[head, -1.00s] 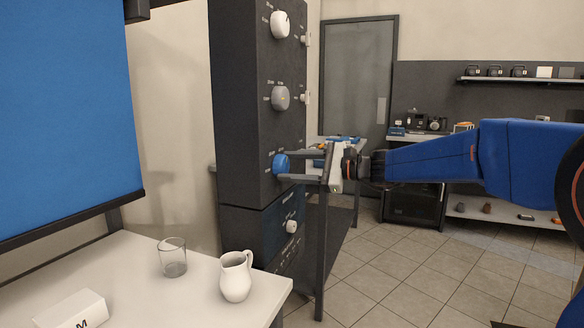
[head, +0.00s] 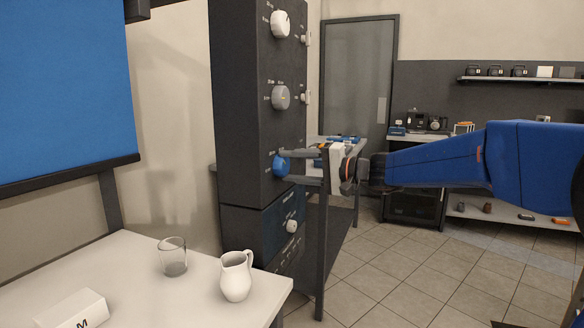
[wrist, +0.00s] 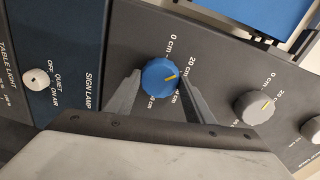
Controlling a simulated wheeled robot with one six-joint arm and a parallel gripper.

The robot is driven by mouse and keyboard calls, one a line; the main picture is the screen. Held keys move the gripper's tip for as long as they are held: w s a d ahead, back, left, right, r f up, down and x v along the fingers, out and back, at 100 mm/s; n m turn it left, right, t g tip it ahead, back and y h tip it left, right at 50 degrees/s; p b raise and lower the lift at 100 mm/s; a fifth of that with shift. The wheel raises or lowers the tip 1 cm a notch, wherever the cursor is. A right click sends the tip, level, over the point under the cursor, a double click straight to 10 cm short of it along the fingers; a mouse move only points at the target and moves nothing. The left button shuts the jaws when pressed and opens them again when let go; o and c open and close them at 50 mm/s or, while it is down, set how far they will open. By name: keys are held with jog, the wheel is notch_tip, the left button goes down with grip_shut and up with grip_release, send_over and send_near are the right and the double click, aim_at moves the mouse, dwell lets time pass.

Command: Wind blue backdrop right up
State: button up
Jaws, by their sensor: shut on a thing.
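The blue knob (head: 281,165) sits on the dark control column (head: 236,120), below a grey knob and a white knob. My gripper (head: 287,167) is shut on the blue knob, one finger on each side of it. In the wrist view the blue knob (wrist: 159,77) shows a yellow pointer mark, with scale labels such as 0 cm and 20 cm around it. The blue backdrop (head: 65,85) hangs at the left. Its dark bottom bar (head: 70,175) is above the white table and slopes in the picture.
The grey knob (head: 280,97) and white knob (head: 281,24) are above the blue one. A small white knob (head: 291,226) is below. A glass (head: 172,257), a white jug (head: 236,276) and a white block (head: 72,310) stand on the white table (head: 140,270).

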jog(key=n, duration=0.4)
jog(key=shift+f, duration=0.2)
jog(key=n, duration=0.5)
jog(key=shift+t, duration=0.3)
jog(key=o, duration=1.1)
jog(key=shift+c, duration=0.2)
jog(key=shift+s, duration=0.1)
jog(key=v, duration=1.7)
jog(key=shift+d+f, duration=0.25)
jog(key=shift+f, duration=0.05)
